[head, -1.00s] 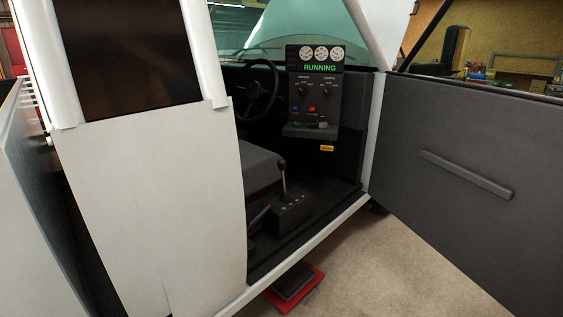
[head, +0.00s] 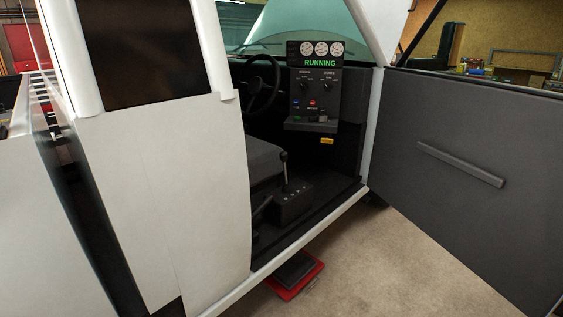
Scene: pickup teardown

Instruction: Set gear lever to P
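The gear lever (head: 285,171) is a thin dark stick with a rounded knob, standing nearly upright from a black console box (head: 291,204) on the cab floor, beside the dark seat. Small marks run along the box top, but they are too small to read, so the lever's position cannot be told. A dashboard panel (head: 314,95) beyond it shows three round gauges and a green "RUNNING" sign. Neither of my grippers is in view.
The open cab door (head: 470,170) stands on the right. A white body panel (head: 190,190) blocks the left. The steering wheel (head: 263,83) is deeper inside. A red and black pad (head: 294,274) lies on the floor below the sill. Carpet in front of the door is clear.

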